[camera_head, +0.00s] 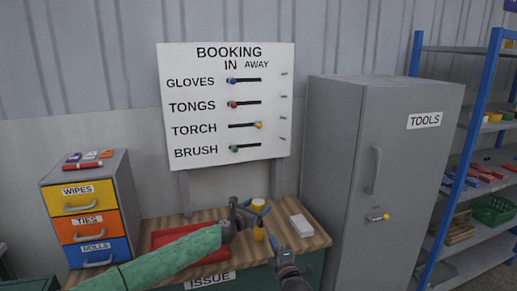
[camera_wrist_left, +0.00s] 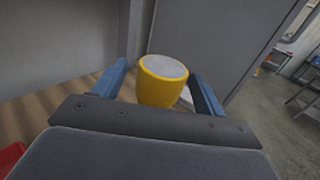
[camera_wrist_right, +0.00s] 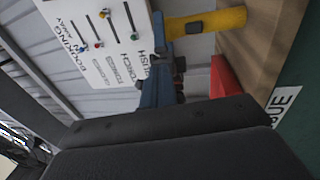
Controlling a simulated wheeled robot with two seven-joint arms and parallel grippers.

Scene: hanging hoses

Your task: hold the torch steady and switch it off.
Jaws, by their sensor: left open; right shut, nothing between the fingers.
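The torch (camera_head: 258,236) is yellow and stands upright on the wooden bench. My left gripper (camera_head: 254,211) is open at its upper part, and the left wrist view shows the torch's pale round top (camera_wrist_left: 165,67) between the two blue fingers, with a visible gap at least on the right. The right wrist view shows the torch (camera_wrist_right: 225,19) lying sideways in the picture, with a dark switch (camera_wrist_right: 195,27) on its side. My right gripper (camera_head: 275,247) is shut and empty, in front of the torch and lower right of it. Whether it touches the torch is unclear.
A red tray (camera_head: 165,238) lies on the bench (camera_head: 318,238), partly behind my left arm. A white box (camera_head: 301,226) sits to the right. A booking board (camera_head: 228,104) stands behind, a grey tools cabinet (camera_head: 335,150) to the right, and a drawer unit (camera_head: 128,200) to the left.

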